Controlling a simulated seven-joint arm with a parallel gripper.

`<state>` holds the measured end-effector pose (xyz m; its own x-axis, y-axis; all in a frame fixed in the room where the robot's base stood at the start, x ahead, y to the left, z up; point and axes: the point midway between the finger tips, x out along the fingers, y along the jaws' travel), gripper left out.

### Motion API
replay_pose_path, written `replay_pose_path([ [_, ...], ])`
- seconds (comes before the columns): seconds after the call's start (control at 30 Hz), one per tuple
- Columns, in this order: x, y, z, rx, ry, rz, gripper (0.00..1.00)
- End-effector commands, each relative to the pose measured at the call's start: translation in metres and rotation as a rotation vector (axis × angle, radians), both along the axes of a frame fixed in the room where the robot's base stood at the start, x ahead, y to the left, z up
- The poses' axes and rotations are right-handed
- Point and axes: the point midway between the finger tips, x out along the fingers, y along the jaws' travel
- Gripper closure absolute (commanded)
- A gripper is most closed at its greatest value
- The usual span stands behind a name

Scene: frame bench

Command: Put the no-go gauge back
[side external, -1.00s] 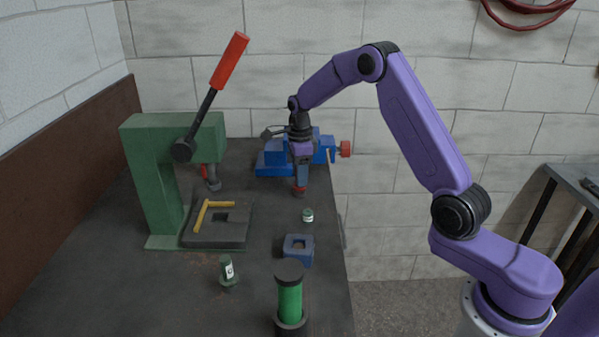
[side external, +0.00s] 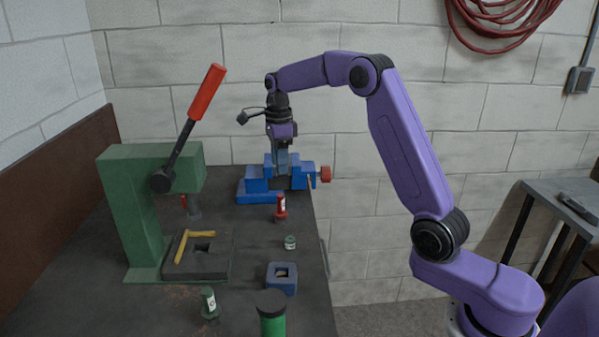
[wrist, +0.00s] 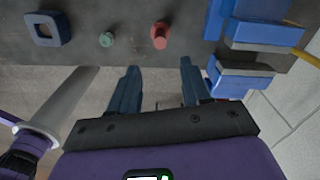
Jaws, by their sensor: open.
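A red gauge with a pale label (side external: 281,208), which I take for the no-go gauge by its colour, stands upright on the bench in front of the blue vise. Its red top also shows in the wrist view (wrist: 160,36). My gripper (side external: 283,172) is above and behind it, apart from it, in front of the vise. In the wrist view my two fingers (wrist: 160,68) are spread with nothing between them. A small green piece (side external: 290,242) stands nearer the camera, and a dark green labelled gauge (side external: 209,304) stands at the front left.
The blue vise (side external: 258,186) is close to my gripper. A green press (side external: 130,200) with a red-handled lever stands left, its dark base plate (side external: 215,262) bearing a yellow angle piece (side external: 183,245). A blue block with a square hole (side external: 281,287) and a green cylinder (side external: 272,326) are nearer the camera.

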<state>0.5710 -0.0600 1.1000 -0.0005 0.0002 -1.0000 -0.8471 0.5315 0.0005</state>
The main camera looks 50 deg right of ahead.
Motion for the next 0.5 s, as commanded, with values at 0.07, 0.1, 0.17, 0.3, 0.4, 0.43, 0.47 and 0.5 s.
replay_pose_path([
  [0.07,0.000,0.000,0.002,0.000,0.000,0.000,0.52],
  [0.1,0.000,0.000,0.002,0.000,0.000,0.002,0.52],
  [0.17,-0.001,0.003,0.002,0.000,0.000,0.017,0.52],
  [0.3,-0.009,0.023,0.005,0.000,-0.002,0.158,0.52],
  [0.4,-0.022,0.047,0.009,0.000,-0.005,0.351,0.52],
  [0.43,-0.027,0.055,0.010,-0.001,-0.005,0.417,0.52],
  [0.47,-0.033,0.063,0.010,-0.001,-0.006,0.486,0.52],
  [0.5,-0.041,0.073,0.011,-0.001,-0.008,0.575,0.52],
])
